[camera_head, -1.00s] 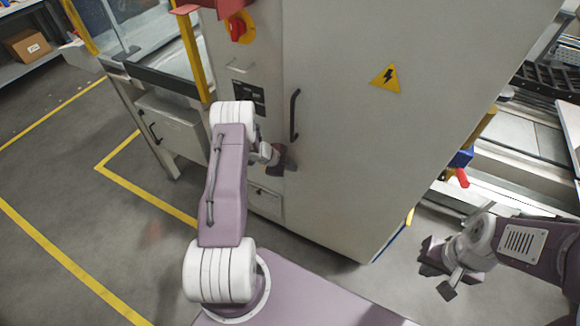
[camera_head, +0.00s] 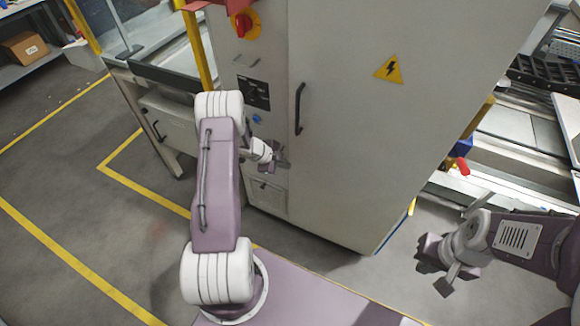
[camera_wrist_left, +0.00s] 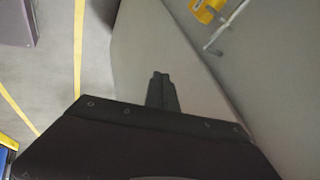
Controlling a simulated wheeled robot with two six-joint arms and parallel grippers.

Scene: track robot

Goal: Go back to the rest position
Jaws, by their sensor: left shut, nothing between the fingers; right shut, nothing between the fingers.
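My left arm rises from my base in the middle of the head view. Its gripper (camera_head: 272,163) is in front of the grey electrical cabinet (camera_head: 350,150), left of and below the door handle, and looks small. In the left wrist view the fingers (camera_wrist_left: 161,92) are together with nothing between them, against the pale cabinet surface. My right gripper (camera_head: 440,262) is at the lower right of the head view, right of the cabinet's lower corner, above the floor. It is shut and empty.
The cabinet has a dark vertical handle (camera_head: 299,108), a warning triangle (camera_head: 389,69) and a red rotary switch (camera_head: 241,25). A machine with a pale bed (camera_head: 505,125) stands at the right. Open floor with yellow lines (camera_head: 75,262) lies to the left.

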